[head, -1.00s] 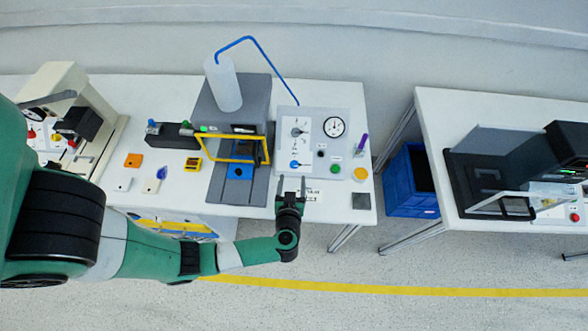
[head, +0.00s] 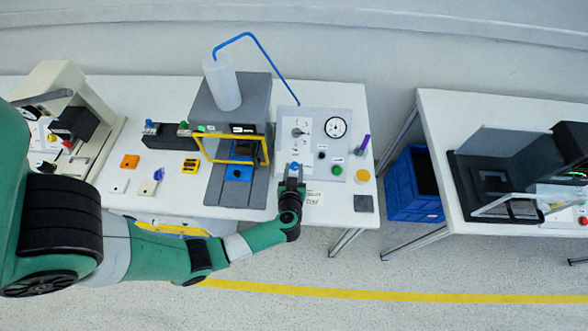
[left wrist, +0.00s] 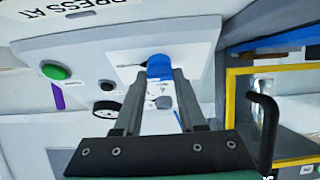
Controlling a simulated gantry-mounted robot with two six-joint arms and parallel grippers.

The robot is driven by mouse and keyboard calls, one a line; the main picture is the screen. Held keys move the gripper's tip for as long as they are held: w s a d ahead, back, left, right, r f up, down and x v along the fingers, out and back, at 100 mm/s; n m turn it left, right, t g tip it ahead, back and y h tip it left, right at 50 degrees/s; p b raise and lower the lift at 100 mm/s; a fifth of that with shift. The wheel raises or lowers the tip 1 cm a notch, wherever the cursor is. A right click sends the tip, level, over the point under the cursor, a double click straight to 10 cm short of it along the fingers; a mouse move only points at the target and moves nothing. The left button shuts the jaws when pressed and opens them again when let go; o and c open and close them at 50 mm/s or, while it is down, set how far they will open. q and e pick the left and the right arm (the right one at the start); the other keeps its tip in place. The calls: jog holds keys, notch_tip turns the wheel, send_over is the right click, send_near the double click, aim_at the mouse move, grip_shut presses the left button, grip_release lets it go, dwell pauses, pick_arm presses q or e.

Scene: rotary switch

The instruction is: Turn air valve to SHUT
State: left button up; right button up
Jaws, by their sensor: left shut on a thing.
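The air valve is a blue knob (head: 295,166) low on the left of the grey control panel (head: 342,118). In the left wrist view the blue knob (left wrist: 160,67) sits between the tips of my left gripper (left wrist: 158,80). In the head view my left gripper (head: 292,170) reaches the panel from the front and is shut on the knob, partly hiding it. The labels around the knob are too small to read. A grey selector knob (head: 297,132) sits above it on the panel. My right gripper is not in view.
A grey press with a yellow-framed guard (head: 231,160) stands close to the left. A blue crate (head: 413,185) is on the floor between tables.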

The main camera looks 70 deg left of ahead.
pick_arm(q)
grip_shut()
jog(key=shift+w+r+n+g+p, duration=0.15)
jog(key=shift+n+g+p, duration=0.6)
jog(key=shift+n, duration=0.65)
jog(key=n+g+p, duration=0.1)
jog(key=n+g, duration=0.1)
jog(key=n, duration=0.2)
jog(key=shift+w, duration=0.1)
jog(key=n+g, duration=0.1)
jog(key=n, duration=0.2)
jog(key=n+g, duration=0.2)
jog(key=n, duration=0.2)
jog(key=shift+w+h, duration=0.15)
jog(key=shift+h, duration=0.25)
jog(key=n+h, duration=0.1)
jog(key=n, duration=0.2)
jog(key=n+g+h+p, duration=0.1)
jog(key=n, duration=0.2)
jog(key=shift+a+r+g, duration=0.1)
jog(key=shift+g, duration=0.15)
jog(key=o, duration=1)
grip_release()
